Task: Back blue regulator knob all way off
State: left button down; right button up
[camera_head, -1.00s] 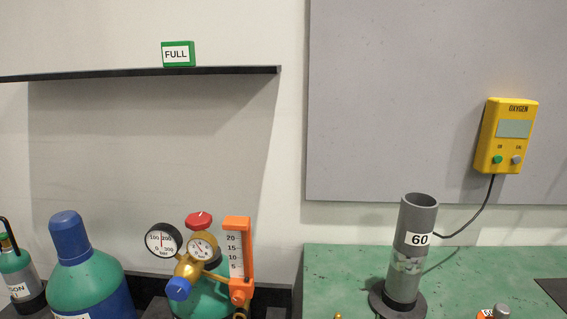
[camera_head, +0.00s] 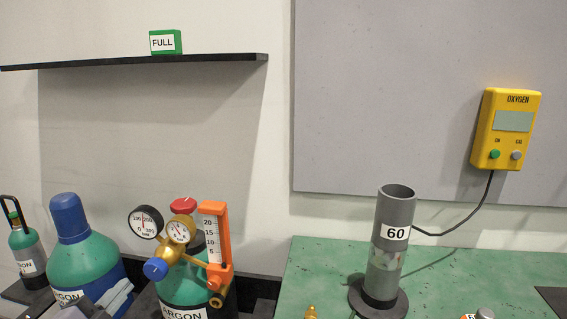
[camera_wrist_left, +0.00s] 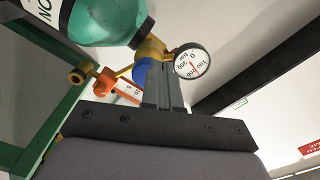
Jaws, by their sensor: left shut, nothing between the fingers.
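The blue regulator knob (camera_head: 155,268) sits at the lower front of the brass regulator (camera_head: 176,249) on a green argon cylinder (camera_head: 185,287). In the left wrist view the blue knob (camera_wrist_left: 141,71) shows partly behind my fingers. My left gripper (camera_head: 125,285) is low in the head view, left of the knob and apart from it. Its fingers also show in the left wrist view (camera_wrist_left: 162,68), shut with nothing between them. I cannot tell the knob's turn position. My right gripper is not in view.
A pressure gauge (camera_head: 145,221), a red knob (camera_head: 183,205) and an orange flow meter (camera_head: 216,240) crowd the regulator. A blue-capped cylinder (camera_head: 88,254) stands to the left. A grey tube (camera_head: 392,230) stands on the green bench (camera_head: 450,275) at right.

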pick_arm(q)
jog(key=w, duration=0.3)
jog(key=shift+w+d+p, duration=0.15)
jog(key=shift+w+p, duration=0.15)
jog(key=shift+w, duration=0.05)
jog(key=shift+d, duration=0.15)
jog(key=shift+d+f+p, duration=0.1)
jog(key=shift+f+p, duration=0.15)
jog(key=shift+p, duration=0.15)
dwell(0.3)
jog(key=shift+d+f+p, duration=0.2)
jog(key=shift+f+p, duration=0.15)
jog(key=shift+f, duration=0.2)
jog(key=shift+a+f, duration=0.1)
jog(key=shift+a, duration=0.1)
jog(key=shift+s+a, duration=0.1)
